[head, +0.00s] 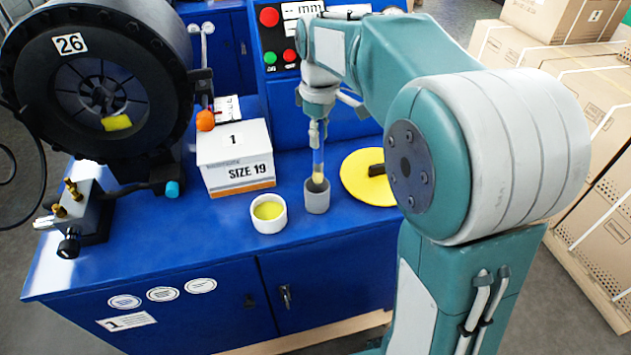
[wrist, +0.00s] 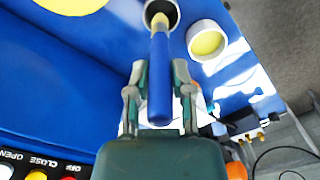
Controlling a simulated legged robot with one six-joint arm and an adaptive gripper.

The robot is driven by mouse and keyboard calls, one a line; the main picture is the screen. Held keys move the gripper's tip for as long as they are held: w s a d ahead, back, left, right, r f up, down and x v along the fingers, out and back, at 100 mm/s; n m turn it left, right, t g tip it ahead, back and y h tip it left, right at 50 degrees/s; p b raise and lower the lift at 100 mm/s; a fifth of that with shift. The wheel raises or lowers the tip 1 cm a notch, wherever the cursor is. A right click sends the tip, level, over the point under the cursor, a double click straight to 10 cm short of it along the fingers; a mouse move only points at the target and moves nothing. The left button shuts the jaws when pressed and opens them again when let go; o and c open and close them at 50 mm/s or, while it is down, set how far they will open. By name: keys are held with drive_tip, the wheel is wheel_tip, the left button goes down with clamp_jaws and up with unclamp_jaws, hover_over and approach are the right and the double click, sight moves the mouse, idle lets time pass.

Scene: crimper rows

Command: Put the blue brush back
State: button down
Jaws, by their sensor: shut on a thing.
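The blue brush (head: 318,162) has a blue handle and a pale yellow tip. My gripper (head: 315,125) is shut on its handle and holds it upright, tip down. In the wrist view the brush (wrist: 159,80) lies between the two fingers of my gripper (wrist: 159,72). A grey cup (head: 317,199) stands on the blue bench directly below. The brush tip is at the cup's mouth; I cannot tell how far inside it reaches. The dark opening of the cup (wrist: 160,8) also shows at the top of the wrist view.
A white bowl with yellow contents (head: 269,213) stands just left of the cup. A "SIZE 19" box (head: 234,160) is behind it. A yellow disc (head: 365,180) lies right of the cup. The crimping machine (head: 100,75) fills the left. The bench front (head: 200,245) is clear.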

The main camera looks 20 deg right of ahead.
sight(316, 169)
drive_tip(key=f, duration=0.5)
drive_tip(key=shift+a, duration=0.2)
wheel_tip(316, 169, down, 3)
drive_tip(key=shift+f, duration=0.2)
drive_tip(key=c, duration=0.5)
unclamp_jaws()
drive_tip(key=shift+r, duration=0.1)
